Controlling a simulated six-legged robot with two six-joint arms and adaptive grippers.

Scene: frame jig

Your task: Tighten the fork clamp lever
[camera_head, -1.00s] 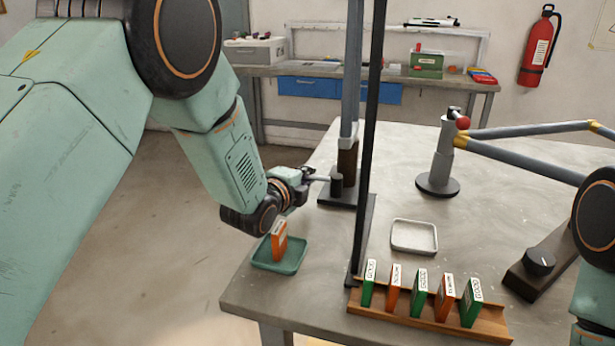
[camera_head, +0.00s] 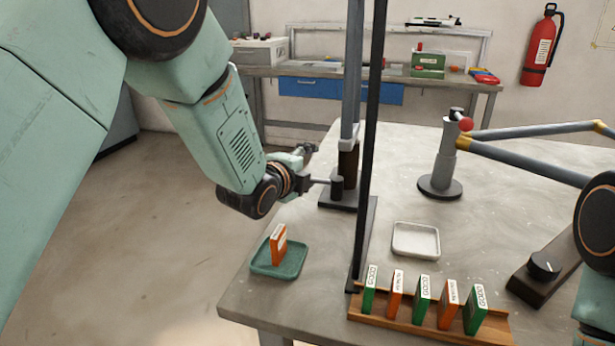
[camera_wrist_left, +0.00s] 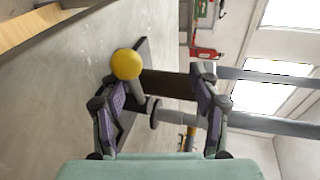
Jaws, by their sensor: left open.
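The fork clamp lever shows in the left wrist view as a short grey rod with a yellow ball knob (camera_wrist_left: 126,64) at its end. In the head view, a thin grey rod, the lever (camera_head: 319,181), points left from the dark clamp (camera_head: 337,186) at the foot of the upright stand; its knob is hidden there. My left gripper (camera_head: 307,167) is open beside the lever. In the left wrist view the knob lies between the spread fingers (camera_wrist_left: 160,85), nearer the left one. I cannot tell whether a finger touches it. My right gripper is out of view.
A thin dark post (camera_head: 367,150) stands right of the clamp. A green tray (camera_head: 290,268) with an orange box lies at the table's left edge. A wooden rack (camera_head: 400,325) holds several boxes. A grey post with a red ball (camera_head: 466,124) stands further right.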

